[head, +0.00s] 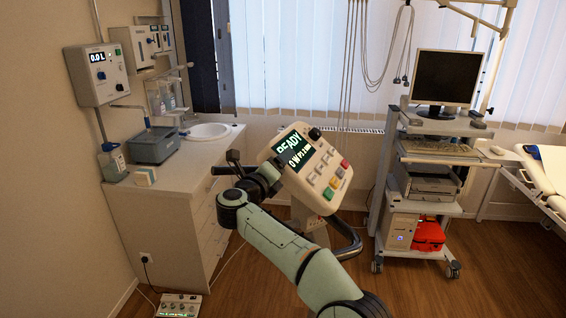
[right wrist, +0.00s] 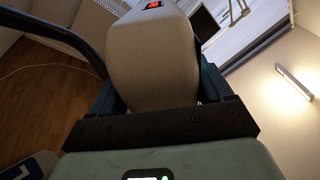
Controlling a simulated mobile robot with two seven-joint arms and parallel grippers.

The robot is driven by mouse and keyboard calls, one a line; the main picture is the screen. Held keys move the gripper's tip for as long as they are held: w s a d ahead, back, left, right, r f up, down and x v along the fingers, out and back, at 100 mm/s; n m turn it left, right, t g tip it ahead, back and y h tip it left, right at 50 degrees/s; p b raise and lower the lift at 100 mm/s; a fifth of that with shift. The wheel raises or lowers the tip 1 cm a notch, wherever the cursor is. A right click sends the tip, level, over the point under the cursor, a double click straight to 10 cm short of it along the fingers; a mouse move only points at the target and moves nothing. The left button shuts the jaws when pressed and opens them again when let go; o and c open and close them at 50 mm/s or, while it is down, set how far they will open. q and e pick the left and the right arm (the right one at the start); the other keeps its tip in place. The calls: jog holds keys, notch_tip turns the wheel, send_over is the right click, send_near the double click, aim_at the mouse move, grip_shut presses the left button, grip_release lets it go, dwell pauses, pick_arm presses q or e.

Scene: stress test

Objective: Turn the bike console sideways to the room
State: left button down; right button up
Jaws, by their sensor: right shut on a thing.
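The bike console (head: 318,172) is a beige box with a lit screen reading "READY" and several coloured buttons. In the head view it stands near the middle, tilted, its face turned to the right and toward me. My right gripper (head: 268,178) is at the console's left edge, with my green arm crossing below it. In the right wrist view the beige housing of the console (right wrist: 155,62) sits between the two fingers, and the gripper is shut on it. My left gripper is not in view. The far side of the console is hidden in the head view.
A dark handlebar (head: 347,243) curves below the console. A wheeled cart (head: 437,158) with a monitor and a bed (head: 545,172) are on the right.

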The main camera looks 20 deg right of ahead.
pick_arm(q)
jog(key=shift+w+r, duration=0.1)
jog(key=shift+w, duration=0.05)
pick_arm(e)
jog(key=shift+w+m+g+h, duration=0.4)
jog(key=shift+h, duration=0.1)
jog(key=o, duration=1.4)
jog(key=shift+s+a+f, duration=0.1)
jog(key=shift+s+a, duration=0.2)
jog(key=shift+a, duration=0.15)
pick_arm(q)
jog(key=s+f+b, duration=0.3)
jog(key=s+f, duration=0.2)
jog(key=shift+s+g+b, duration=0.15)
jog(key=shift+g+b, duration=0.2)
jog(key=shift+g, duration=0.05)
pick_arm(e)
jog(key=v, duration=1.2)
jog(key=shift+s+a+r, duration=0.1)
jog(key=shift+s+r, duration=0.1)
jog(key=shift+s, duration=0.05)
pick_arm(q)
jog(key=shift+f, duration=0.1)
